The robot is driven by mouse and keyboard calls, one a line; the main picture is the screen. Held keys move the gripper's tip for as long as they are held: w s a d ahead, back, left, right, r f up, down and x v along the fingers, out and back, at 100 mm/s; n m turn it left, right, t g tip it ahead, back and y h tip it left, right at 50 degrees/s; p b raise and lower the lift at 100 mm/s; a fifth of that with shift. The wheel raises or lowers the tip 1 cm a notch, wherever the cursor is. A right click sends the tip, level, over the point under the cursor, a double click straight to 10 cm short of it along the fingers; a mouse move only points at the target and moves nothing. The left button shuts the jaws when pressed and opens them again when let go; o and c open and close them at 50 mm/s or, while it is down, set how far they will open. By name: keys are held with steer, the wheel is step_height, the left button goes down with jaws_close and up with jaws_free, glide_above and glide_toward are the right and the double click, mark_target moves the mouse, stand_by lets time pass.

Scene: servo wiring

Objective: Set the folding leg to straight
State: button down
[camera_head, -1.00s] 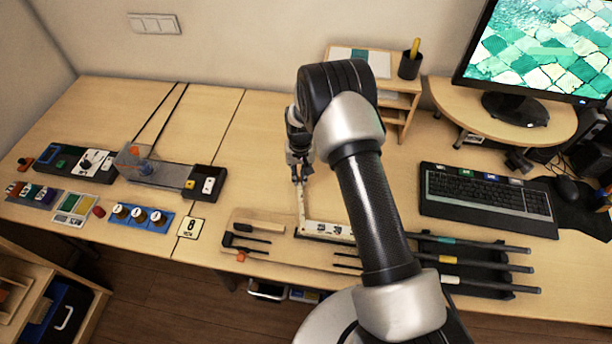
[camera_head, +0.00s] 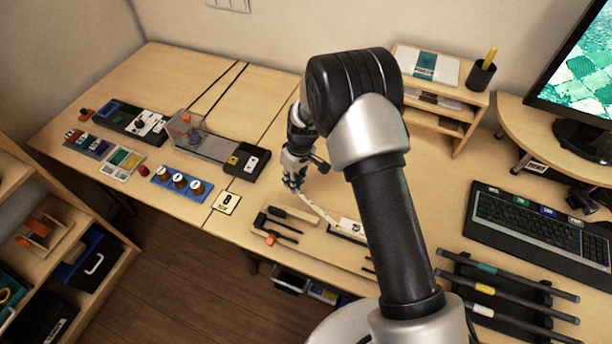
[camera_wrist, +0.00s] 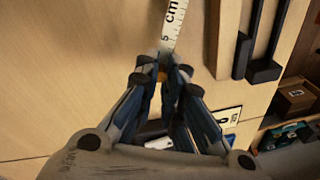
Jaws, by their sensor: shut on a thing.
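The folding leg (camera_head: 318,208) is a thin white ruler-like strip with black marks. In the head view it slants up and left from a hinge beside a white labelled fixed part (camera_head: 350,227), making a wide bend, not a straight line. My gripper (camera_head: 292,186) is shut on the leg's free end, low over the table. In the wrist view the leg (camera_wrist: 173,25) runs up from between my fingertips (camera_wrist: 163,72), with "5" and "cm" readable. My arm hides the right part of the fixed piece.
A wooden board with black-handled tools (camera_head: 282,228) lies just in front of the leg. A number card (camera_head: 226,203) and a blue tray with round knobs (camera_head: 180,182) are to the left. A keyboard (camera_head: 540,225) is at right.

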steer(key=shift+s+a+r+n+b, duration=0.2)
steer(key=shift+s+a+n+b, duration=0.1)
steer(key=shift+s+a+n, duration=0.65)
steer(key=shift+s+a+r+n+b, duration=0.2)
steer(key=shift+s+a+n, duration=0.45)
steer(key=shift+s, duration=0.45)
steer(key=c, duration=1.6)
jaws_free()
steer(key=shift+c, duration=0.2)
step_height(320, 180, up, 12)
steer(key=d, duration=0.2)
steer(key=shift+w, duration=0.3)
steer(key=shift+f, duration=0.1)
